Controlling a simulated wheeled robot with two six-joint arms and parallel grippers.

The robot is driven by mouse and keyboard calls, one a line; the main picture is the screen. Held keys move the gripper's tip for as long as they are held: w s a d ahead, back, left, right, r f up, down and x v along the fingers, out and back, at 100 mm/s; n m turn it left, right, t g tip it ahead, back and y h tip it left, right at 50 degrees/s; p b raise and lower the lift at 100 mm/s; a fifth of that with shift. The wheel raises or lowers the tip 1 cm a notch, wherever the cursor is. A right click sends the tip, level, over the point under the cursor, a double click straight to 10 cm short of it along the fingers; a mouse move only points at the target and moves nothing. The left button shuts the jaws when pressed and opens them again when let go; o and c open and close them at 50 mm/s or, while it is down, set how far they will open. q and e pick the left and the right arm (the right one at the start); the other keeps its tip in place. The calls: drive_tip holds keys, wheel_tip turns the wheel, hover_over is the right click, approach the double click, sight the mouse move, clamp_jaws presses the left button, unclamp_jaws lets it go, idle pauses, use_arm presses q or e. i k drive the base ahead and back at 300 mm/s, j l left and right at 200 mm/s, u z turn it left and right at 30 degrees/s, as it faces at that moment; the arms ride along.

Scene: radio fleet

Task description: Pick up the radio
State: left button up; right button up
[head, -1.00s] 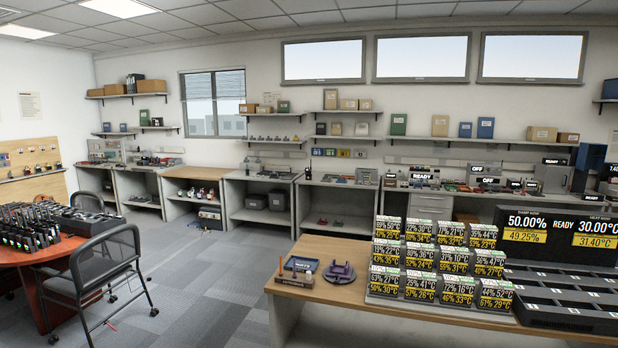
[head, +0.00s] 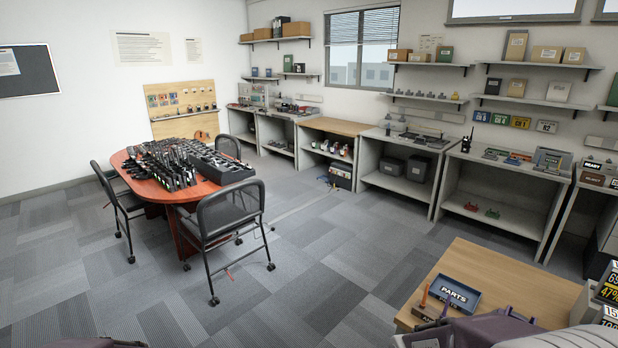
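Many black handheld radios (head: 165,160) stand in packed rows on a red-brown oval table (head: 130,187) at the left of the head view. A single black radio with an antenna (head: 467,143) stands upright on a grey bench at the right. I cannot tell which one the task means. Neither of my grippers is in view. Grey and purplish shapes at the bottom edge may be parts of my arms, but I cannot tell for sure.
Black chairs (head: 230,215) stand around the oval table. A wooden table (head: 510,283) with a PARTS tray (head: 455,294) is close at the lower right. Grey workbenches (head: 405,155) line the back wall. The carpet (head: 310,260) between is clear.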

sight(465, 148)
drive_tip(key=i+j+u, duration=0.1)
drive_tip(key=i+u, duration=0.2)
drive_tip(key=i, duration=0.45)
drive_tip(key=i+u, duration=0.35)
drive_tip(key=i, duration=0.4)
drive_tip(key=i+l+z, duration=0.15)
drive_tip(key=i+z, duration=0.55)
drive_tip(key=z, duration=0.2)
drive_tip(key=i+j+z, duration=0.15)
drive_tip(key=i+z, duration=0.3)
drive_tip(key=i+l+z, duration=0.25)
drive_tip(key=i+z, duration=0.2)
drive_tip(key=i, duration=0.55)
drive_tip(key=i+j+z, duration=0.1)
drive_tip(key=i+z, duration=0.35)
drive_tip(key=i, duration=0.6)
drive_tip(key=i+z, duration=0.15)
drive_tip(key=i, duration=0.65)
drive_tip(key=i+z, duration=0.15)
drive_tip(key=i, duration=0.65)
drive_tip(key=i+j+z, duration=0.1)
drive_tip(key=i, duration=0.7)
drive_tip(key=i+l+u, duration=0.45)
drive_tip(key=i, duration=0.35)
drive_tip(key=i+l+u, duration=0.4)
drive_tip(key=i+l, duration=0.3)
